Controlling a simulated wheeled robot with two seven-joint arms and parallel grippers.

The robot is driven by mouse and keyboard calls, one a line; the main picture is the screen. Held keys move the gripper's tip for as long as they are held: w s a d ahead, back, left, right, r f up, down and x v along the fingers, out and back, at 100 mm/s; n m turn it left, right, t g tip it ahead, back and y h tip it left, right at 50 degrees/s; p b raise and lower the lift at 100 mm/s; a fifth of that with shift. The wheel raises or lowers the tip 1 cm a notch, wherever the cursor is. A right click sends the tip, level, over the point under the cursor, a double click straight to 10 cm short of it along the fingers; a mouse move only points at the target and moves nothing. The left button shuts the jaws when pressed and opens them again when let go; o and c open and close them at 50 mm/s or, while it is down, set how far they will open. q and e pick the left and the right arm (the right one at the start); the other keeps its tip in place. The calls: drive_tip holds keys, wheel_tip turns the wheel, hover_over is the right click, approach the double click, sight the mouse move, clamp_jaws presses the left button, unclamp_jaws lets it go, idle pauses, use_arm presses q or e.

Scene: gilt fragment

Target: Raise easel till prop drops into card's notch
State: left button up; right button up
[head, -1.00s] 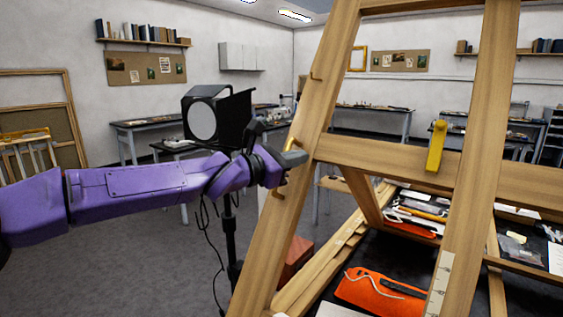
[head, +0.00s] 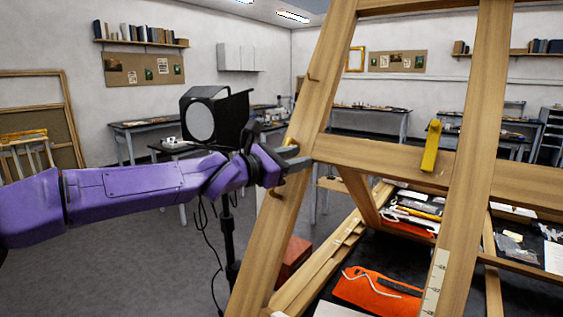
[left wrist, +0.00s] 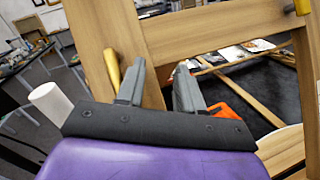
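The wooden easel (head: 384,157) stands upright at the right of the head view, its left leg leaning and a crossbar joining it to the other post. My left gripper (head: 293,160) is at that leg, level with the crossbar, next to a brass handle (head: 277,192). In the left wrist view its two grey fingers (left wrist: 160,90) stand apart, with wood behind and between them; the brass handle (left wrist: 112,70) is outside the left finger. Contact is unclear. A white marked strip (head: 436,282) is on the right post. I cannot make out the prop or the notch. My right gripper is not in view.
A yellow brass piece (head: 431,146) sits on the crossbar. Behind the easel, an orange cloth (head: 378,291) and tools lie on a dark surface. A black studio lamp (head: 212,120) on a stand is behind my left arm. Open floor (head: 130,245) lies at left.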

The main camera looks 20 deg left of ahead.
use_arm(q)
drive_tip(key=shift+a, duration=0.1)
drive_tip(key=d+p+v, duration=0.1)
drive_tip(key=p+v, duration=0.2)
drive_tip(key=v, duration=0.9)
drive_tip(key=shift+s, duration=0.45)
drive_tip(key=shift+w, duration=0.1)
idle(0.4)
